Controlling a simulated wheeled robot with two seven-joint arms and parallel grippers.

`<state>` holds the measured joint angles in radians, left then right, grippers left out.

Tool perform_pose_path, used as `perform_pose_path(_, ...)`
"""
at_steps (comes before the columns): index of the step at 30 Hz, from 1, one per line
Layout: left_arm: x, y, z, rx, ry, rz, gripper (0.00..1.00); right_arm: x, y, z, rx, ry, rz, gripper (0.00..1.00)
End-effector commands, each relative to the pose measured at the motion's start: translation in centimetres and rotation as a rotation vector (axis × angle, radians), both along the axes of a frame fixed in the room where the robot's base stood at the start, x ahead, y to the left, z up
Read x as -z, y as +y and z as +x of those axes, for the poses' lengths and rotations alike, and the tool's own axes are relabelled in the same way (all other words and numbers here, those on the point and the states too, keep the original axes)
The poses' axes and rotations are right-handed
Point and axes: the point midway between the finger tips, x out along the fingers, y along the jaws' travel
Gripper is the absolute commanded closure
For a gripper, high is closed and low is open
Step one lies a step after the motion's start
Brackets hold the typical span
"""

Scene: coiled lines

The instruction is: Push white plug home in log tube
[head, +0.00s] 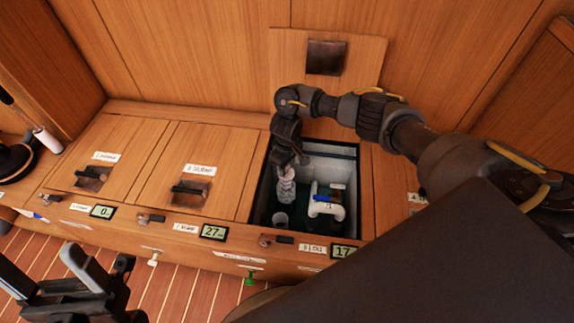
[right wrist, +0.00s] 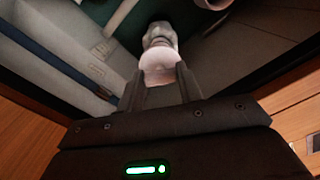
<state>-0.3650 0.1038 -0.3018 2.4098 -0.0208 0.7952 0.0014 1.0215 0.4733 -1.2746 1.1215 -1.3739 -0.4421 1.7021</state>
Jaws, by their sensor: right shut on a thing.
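My right gripper (head: 290,158) reaches down into the open locker (head: 260,205). It is shut on a pale, rounded piece, which looks like the white plug (head: 287,190). In the right wrist view the right gripper (right wrist: 162,88) has its fingers on both sides of the plug (right wrist: 160,66), with a paler narrow part beyond it. A short grey tube (head: 281,219), perhaps the log tube, stands near the locker's front left. I cannot tell whether the plug is seated in a tube. My left gripper (head: 104,270) is at the lower left, away from the locker; its jaw state is unclear.
A white pipe fitting (head: 326,208) with a blue handle stands right of the held piece. The locker walls are close around the arm. The raised lid (head: 355,65) leans behind. Closed lids (head: 195,150) lie left. Small displays (head: 213,232) line the front.

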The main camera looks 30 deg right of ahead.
Motion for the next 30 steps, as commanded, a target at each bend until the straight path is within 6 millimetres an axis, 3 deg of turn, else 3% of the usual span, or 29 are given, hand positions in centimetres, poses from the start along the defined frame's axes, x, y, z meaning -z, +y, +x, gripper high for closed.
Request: perform_pose_path(30,1.2,0.0,0.0,0.000,0.000,0.000,0.24,2.6,0.0,0.0,0.000,0.000,0.001,0.92)
